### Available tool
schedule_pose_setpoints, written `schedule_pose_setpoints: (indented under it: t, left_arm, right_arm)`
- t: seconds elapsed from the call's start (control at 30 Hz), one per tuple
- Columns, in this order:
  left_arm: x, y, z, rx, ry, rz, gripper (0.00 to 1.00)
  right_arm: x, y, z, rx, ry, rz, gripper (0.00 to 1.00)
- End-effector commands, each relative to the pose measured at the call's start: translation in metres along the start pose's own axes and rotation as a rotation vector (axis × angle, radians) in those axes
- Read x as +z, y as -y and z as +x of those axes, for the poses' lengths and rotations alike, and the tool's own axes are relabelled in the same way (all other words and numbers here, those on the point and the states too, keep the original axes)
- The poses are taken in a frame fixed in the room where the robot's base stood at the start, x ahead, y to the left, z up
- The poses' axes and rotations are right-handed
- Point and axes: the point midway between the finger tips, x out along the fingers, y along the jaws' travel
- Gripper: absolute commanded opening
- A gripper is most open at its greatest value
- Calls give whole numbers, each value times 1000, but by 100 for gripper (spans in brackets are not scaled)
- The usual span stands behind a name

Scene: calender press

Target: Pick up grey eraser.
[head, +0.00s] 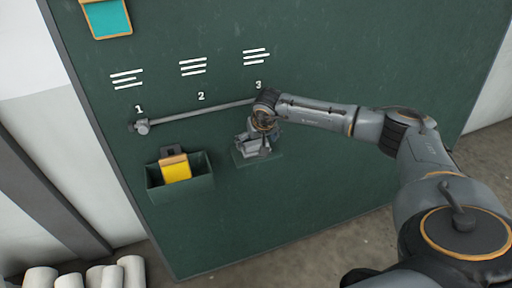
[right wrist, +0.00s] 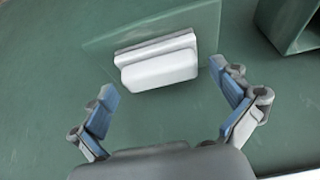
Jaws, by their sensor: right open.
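The grey eraser (right wrist: 158,62) shows in the right wrist view as a pale grey block with a lighter rounded front part, on a thin green ledge (right wrist: 98,60). My right gripper (right wrist: 165,90) is open, its blue-padded fingers spread below the eraser in that view and apart from it. In the head view my right gripper (head: 257,147) is in front of the ledge (head: 270,160) on the green board, and I cannot make out the eraser apart from it. My left gripper is not in view.
A green bin (head: 180,191) left of the ledge holds a yellow item (head: 176,170); a bin corner also shows in the right wrist view (right wrist: 292,30). A grey bar (head: 190,117) runs above, under numbers 1 to 3. The lower board is clear.

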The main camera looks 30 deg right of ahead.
Motion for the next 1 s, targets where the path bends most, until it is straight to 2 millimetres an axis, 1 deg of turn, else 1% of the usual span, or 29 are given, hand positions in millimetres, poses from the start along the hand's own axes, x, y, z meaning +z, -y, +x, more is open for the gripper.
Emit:
schedule_pose_setpoints:
  t: [0.13,0.17,0.2,0.27,0.3,0.4,0.63,0.77,0.87,1.0]
  left_arm:
    - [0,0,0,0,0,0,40]
    - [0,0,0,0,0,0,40]
    - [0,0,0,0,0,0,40]
    - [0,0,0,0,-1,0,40]
    - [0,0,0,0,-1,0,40]
    - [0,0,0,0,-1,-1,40]
    - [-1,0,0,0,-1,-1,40]
    - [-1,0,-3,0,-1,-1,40]
    - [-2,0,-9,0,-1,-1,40]
    - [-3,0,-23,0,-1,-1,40]
  right_arm:
    - [0,0,0,0,0,0,100]
    - [0,0,0,0,0,0,94]
    - [0,0,0,0,0,0,86]
    - [0,0,0,0,0,1,74]
    - [0,0,0,0,0,1,65]
    - [0,0,0,1,0,1,48]
    - [0,0,-1,1,0,1,48]
    - [-2,0,-5,1,0,1,48]
    - [-6,0,-13,1,-1,1,48]
    - [-16,0,-35,0,-4,1,48]
